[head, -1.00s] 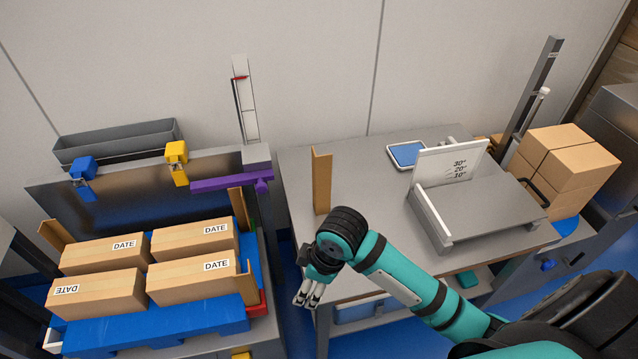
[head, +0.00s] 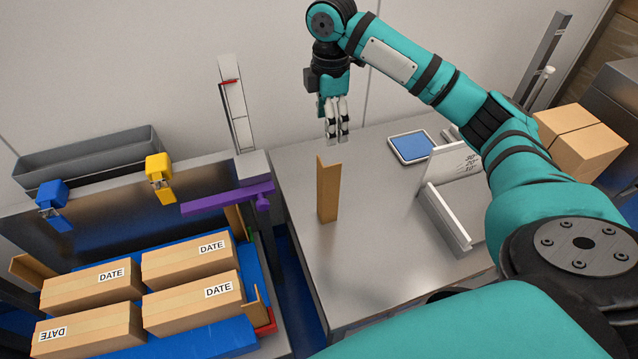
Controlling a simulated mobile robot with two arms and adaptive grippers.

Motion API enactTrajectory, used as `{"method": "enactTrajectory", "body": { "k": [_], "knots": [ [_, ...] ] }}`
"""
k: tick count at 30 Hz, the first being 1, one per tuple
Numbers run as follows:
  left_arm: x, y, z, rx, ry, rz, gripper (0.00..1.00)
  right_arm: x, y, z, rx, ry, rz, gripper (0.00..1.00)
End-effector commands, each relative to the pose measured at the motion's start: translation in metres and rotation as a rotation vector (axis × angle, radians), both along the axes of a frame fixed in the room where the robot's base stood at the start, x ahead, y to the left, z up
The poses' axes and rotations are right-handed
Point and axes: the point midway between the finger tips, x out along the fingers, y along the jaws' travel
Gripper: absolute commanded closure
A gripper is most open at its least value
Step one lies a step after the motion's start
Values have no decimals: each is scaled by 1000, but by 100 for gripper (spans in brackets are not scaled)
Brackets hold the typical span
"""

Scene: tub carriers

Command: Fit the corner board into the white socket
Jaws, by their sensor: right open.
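The corner board (head: 328,192) is a tan, L-shaped upright piece standing alone on the grey metal table (head: 375,270). My right gripper (head: 338,138) points down just above and slightly behind its top in the picture. The gripper is open and empty, with a small visible gap to the board. The white socket is not visible now; the pallet's near left corner is cut off by the picture's lower edge. My left gripper is not in view.
A blue pallet (head: 262,262) carries several DATE cartons, with other corner boards at its corners and a red socket (head: 265,325). A purple bar (head: 228,198) lies beyond it. A white-edged fixture (head: 447,215) and blue-topped tray (head: 411,148) sit right on the table.

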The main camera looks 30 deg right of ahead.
Motion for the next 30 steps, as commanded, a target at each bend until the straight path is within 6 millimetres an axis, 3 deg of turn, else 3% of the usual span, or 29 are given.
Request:
{"method": "enactTrajectory", "body": {
  "k": [6,9,11,15,20,30],
  "knots": [
    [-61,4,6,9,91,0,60,-2,0,-48,-2,6,-1,29],
    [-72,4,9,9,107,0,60,-2,1,-69,-1,4,-1,29],
    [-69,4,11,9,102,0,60,-2,0,-81,-2,4,-1,29],
    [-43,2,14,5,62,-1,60,-1,1,-99,0,1,0,29],
    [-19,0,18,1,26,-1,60,-1,1,-108,-1,0,0,29],
    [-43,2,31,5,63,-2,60,-1,3,-153,-1,1,0,29]
  ]
}}
